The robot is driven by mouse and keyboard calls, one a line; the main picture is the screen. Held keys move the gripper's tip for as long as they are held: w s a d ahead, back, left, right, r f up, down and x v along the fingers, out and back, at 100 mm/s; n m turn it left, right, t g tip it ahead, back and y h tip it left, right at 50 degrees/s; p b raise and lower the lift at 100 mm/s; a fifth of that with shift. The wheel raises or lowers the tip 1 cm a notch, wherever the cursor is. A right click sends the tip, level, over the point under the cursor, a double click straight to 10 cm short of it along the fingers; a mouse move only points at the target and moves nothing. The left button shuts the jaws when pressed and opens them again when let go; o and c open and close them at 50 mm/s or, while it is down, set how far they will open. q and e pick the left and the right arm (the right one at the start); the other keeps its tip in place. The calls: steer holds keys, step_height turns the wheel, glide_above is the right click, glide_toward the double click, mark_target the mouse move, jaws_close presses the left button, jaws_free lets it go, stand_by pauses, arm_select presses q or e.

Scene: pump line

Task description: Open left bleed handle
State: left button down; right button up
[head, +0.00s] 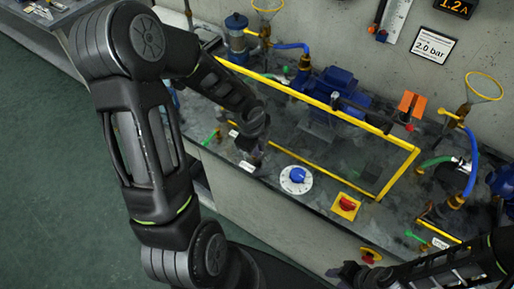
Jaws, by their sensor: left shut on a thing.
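My left gripper (252,149) reaches down to the front part of the bench on the left side. It is shut on the left bleed handle, which is mostly hidden by the fingers, so its angle cannot be told. White labels (247,166) lie beside the fingers. A green lever (210,137) shows just left of the gripper, apart from it.
A blue dial on a white disc (296,179) and a red switch on a yellow plate (346,206) stand right of my left gripper. Another green lever (412,236) is at the right.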

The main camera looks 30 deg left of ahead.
arm_select(q)
steer(key=shift+f+n+b, duration=0.2)
steer(key=shift+n+b, duration=0.3)
steer(key=shift+b, duration=0.15)
steer(key=n+b, duration=0.2)
steer(key=n+y+b, duration=0.1)
steer(key=n+b, duration=0.2)
steer(key=w+n+b, duration=0.1)
steer(key=n+b, duration=0.1)
steer(key=b, duration=0.1)
steer(key=shift+g, duration=0.3)
steer(key=n+b, duration=0.3)
steer(key=n, duration=0.2)
steer(key=shift+w+a+g+y, duration=0.1)
steer(key=shift+w+g+y, duration=0.05)
steer(key=shift+g+y, duration=0.25)
steer(key=shift+w+a+r+n+b, duration=0.1)
steer(key=shift+n+b, duration=0.25)
steer(key=shift+n, duration=0.25)
steer(key=shift+r+n+b, duration=0.1)
steer(key=shift+n+b, duration=0.25)
steer(key=shift+n, duration=0.25)
steer(key=shift+a+n+g+b, duration=0.15)
steer(key=shift+n+g+b, duration=0.2)
steer(key=shift+n, duration=0.75)
steer(key=c, duration=1.5)
jaws_free()
